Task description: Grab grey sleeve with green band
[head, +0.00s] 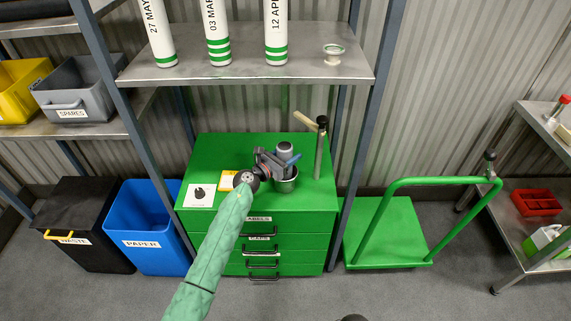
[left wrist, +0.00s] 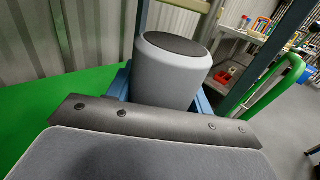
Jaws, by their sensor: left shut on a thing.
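My left gripper (head: 287,158) is over the green cabinet and shut on a grey cylinder (head: 284,149), which looks upright. In the left wrist view the grey cylinder (left wrist: 172,75) has smooth pale grey sides and a dark top, with blue finger parts (left wrist: 120,82) on both sides. No green band shows on it; its lower part is hidden by the gripper. A metal cup (head: 286,183) is just below the gripper; I cannot tell whether the cylinder touches it. My right gripper is not in view.
The green cabinet (head: 315,198) carries an upright seamer post (head: 320,150) with a wooden handle close right of the gripper, and cards at left. A green trolley (head: 385,225) stands right.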

